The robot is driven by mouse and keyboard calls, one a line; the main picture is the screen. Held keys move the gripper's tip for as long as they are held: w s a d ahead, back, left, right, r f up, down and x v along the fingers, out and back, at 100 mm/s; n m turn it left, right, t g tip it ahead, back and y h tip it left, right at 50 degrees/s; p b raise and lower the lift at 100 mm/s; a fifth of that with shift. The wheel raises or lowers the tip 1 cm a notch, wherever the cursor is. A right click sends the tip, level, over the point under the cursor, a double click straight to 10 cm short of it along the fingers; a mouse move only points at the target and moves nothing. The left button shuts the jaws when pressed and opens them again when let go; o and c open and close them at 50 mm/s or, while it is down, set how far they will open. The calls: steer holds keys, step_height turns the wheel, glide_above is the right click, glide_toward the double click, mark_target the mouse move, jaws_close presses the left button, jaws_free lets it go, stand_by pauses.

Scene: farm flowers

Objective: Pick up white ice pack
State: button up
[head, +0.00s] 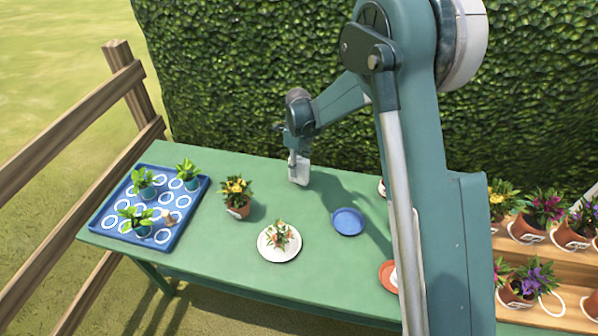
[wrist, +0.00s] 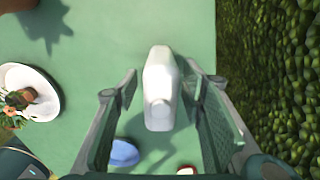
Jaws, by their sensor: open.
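The white ice pack (wrist: 160,82) is a pale, bottle-like block with a round cap at its near end in the wrist view. It also shows in the head view (head: 300,169), on the green table near its back edge, below my gripper. My gripper (wrist: 160,92) is open, with one finger on each side of the ice pack. The right finger is close to its side and a gap shows on the left. In the head view the fingertips (head: 297,153) are partly hidden against the ice pack, and I cannot tell whether they touch it.
A blue tray (head: 198,208) with potted plants is at the left of the green table (head: 215,270). A yellow-flowered pot (head: 237,200), a white plate (head: 279,254) with a plant and a blue saucer (head: 348,222) stand nearby. A hedge (head: 230,70) rises behind.

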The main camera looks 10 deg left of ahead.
mark_target(299, 175)
steer(key=shift+f, duration=0.1)
steer(key=shift+d+f+b, duration=0.2)
steer(key=shift+f+b, duration=0.3)
steer(key=shift+f, duration=2)
steer(key=shift+c, duration=0.2)
steer(key=c, duration=1.1)
